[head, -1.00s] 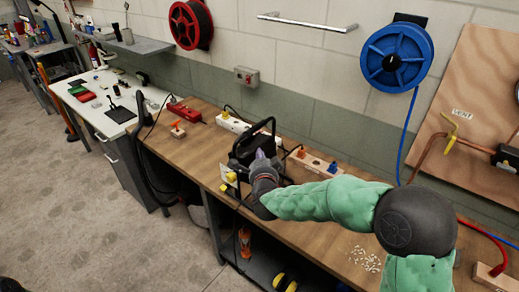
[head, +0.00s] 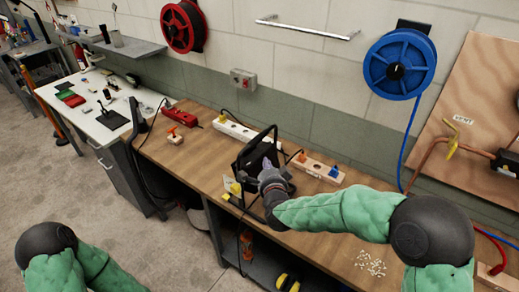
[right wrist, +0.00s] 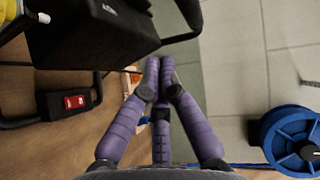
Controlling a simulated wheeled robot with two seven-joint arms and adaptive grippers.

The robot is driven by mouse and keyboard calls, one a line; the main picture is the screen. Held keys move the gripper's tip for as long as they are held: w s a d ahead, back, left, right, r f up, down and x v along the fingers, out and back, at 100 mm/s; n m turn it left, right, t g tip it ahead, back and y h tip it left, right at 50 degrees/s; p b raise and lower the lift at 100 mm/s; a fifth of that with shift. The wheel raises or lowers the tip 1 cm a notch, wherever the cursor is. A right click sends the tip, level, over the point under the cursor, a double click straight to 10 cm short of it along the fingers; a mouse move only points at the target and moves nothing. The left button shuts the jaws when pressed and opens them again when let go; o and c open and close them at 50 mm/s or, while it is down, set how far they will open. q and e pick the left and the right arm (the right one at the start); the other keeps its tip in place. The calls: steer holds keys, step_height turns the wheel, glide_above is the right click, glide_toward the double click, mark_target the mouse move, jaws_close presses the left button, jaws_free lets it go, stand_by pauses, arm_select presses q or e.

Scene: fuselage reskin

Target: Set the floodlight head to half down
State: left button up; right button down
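The floodlight stands on the wooden bench in the head view, with a black tubular frame and a dark box-shaped floodlight head (head: 254,158). The head looks tilted in its frame; its exact angle is hard to tell. In the right wrist view the black floodlight head (right wrist: 85,40) fills the upper left. My right gripper (head: 267,168) is at the right side of the head. Its purple fingers (right wrist: 158,72) are drawn together beside the head's lower edge, with nothing visible between them; contact is unclear. My left arm shows at lower left, its gripper out of view.
A white power strip (head: 236,130) lies behind the floodlight and a wooden socket block (head: 317,167) to its right. A red switch (right wrist: 75,101) is near the frame. A blue hose reel (head: 398,60) hangs on the wall. Small pale pieces (head: 370,263) lie on the bench's front right.

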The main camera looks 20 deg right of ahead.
mark_target(252, 154)
steer(key=x, duration=0.7)
steer(key=shift+w+f+b, duration=0.1)
steer(key=shift+f+b, duration=0.05)
steer(key=shift+b, duration=0.15)
steer(key=w, duration=0.1)
steer(key=w+a, duration=0.1)
steer(key=shift+w+a+f, duration=0.2)
steer(key=shift+w+f, duration=0.15)
steer(key=shift+f, duration=0.05)
steer(key=shift+w+a+f, duration=0.15)
steer(key=shift+w+a, duration=0.25)
steer(key=shift+w, duration=0.15)
steer(key=shift+w+a+f+b, duration=0.2)
steer(key=shift+w+a+b, duration=0.2)
steer(key=shift+b, duration=0.7)
steer(key=shift+w, duration=0.15)
steer(key=shift+r, duration=0.1)
